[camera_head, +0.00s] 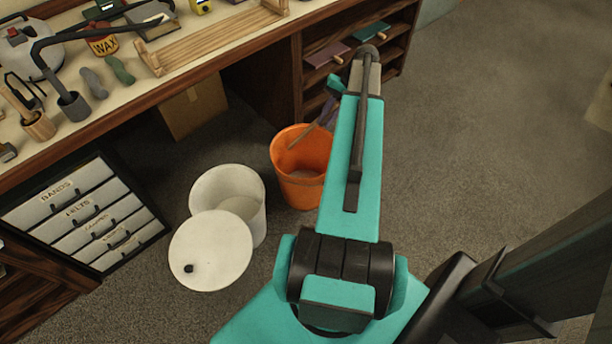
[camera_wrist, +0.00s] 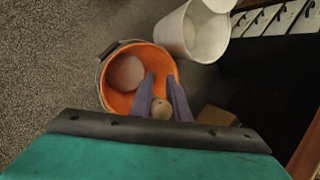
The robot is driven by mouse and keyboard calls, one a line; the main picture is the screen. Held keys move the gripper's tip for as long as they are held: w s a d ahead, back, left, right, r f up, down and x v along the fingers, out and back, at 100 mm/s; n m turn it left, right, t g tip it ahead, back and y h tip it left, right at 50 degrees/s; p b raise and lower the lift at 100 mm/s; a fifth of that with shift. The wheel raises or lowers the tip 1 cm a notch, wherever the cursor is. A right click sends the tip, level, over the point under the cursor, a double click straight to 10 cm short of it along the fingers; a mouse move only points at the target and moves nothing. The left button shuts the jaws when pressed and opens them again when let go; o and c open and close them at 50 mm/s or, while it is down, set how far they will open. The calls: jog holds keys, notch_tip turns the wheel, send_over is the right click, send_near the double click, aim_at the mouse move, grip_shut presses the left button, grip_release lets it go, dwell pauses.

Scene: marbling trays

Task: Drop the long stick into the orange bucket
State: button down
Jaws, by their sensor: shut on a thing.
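The orange bucket (camera_head: 299,191) stands on the floor, left of my arm in the head view. In the wrist view the orange bucket (camera_wrist: 112,98) is open below my gripper, its pale bottom showing. My gripper (camera_wrist: 161,80) has two purple fingers shut on the long stick (camera_wrist: 162,110), seen there as a round tan end between them. In the head view the stick (camera_head: 302,136) is a thin tan length over the bucket's opening. My gripper (camera_head: 329,111) is partly hidden by my arm there. The stick's far part is hard to make out.
A white bucket (camera_head: 255,215) stands left of the orange one, a round white lid (camera_head: 210,250) at its front. A wooden workbench (camera_head: 230,53) with tools and drawers runs behind. A cardboard box (camera_head: 194,108) is under it. The carpet to the right is clear.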

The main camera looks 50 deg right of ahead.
jog(key=shift+f+b, duration=2.3)
jog(key=shift+f, duration=0.7)
jog(key=c, duration=1.6)
grip_release()
jog(key=shift+r, duration=0.2)
jog(key=shift+p+v, duration=4.5)
jog(key=shift+v, duration=2.3)
jog(key=shift+w+f, duration=0.1)
